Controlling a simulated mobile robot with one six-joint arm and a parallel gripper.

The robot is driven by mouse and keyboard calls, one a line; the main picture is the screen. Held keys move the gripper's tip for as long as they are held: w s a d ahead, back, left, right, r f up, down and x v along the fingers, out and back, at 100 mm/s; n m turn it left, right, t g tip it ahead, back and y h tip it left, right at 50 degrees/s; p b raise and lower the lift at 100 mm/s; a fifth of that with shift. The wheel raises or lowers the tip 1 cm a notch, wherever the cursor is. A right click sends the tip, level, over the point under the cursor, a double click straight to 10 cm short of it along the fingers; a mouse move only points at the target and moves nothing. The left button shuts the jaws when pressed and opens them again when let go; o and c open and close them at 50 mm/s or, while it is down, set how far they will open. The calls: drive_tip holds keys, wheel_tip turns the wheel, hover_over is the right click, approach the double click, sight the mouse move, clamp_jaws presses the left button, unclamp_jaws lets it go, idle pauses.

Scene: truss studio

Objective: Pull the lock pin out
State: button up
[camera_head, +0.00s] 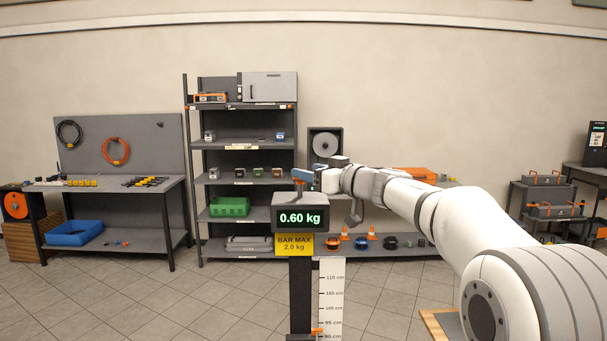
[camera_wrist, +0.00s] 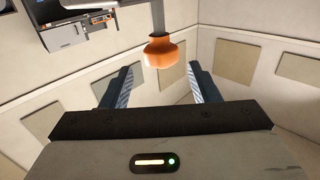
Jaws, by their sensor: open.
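An orange knob (camera_wrist: 161,53) on a grey stem shows at the top middle of the wrist view; it looks like the head of the lock pin. My gripper (camera_wrist: 162,84) is open and empty, its two ribbed fingers spread left and right. The knob appears beyond and between the fingertips, with no visible contact. In the head view my gripper (camera_head: 303,177) is at the end of my arm, just above the display box (camera_head: 299,216) that reads 0.60 kg. A small orange spot sits by the fingers there, too small to tell.
Below the display are a yellow BAR MAX 2.0 kg label (camera_head: 294,244), a dark post (camera_head: 300,295) and a white height scale (camera_head: 330,290). A shelf rack (camera_head: 240,140) and a workbench (camera_head: 110,190) stand behind. The floor at front left is clear.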

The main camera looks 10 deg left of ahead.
drive_tip(key=v, duration=0.4)
drive_tip(key=shift+w, duration=0.1)
drive_tip(key=s+d+f+m+t+h, duration=0.1)
drive_tip(key=d+m+t+h, duration=0.7)
drive_tip(key=d, duration=0.6)
drive_tip(key=s+d+f+m+g+h, duration=0.4)
drive_tip(key=s+d+f+h, duration=0.4)
drive_tip(key=s+d+f, duration=0.3)
drive_tip(key=s+d+f+g, duration=0.1)
drive_tip(key=s+f+g, duration=0.4)
drive_tip(key=s+f, duration=0.4)
drive_tip(key=s+d+f+g+b, duration=0.1)
drive_tip(key=s+f+g, duration=0.3)
drive_tip(key=s+f, duration=0.5)
drive_tip(key=s+d, duration=0.1)
drive_tip(key=s, duration=0.6)
drive_tip(key=shift+g+y, duration=0.3)
drive_tip(key=shift+g, duration=0.1)
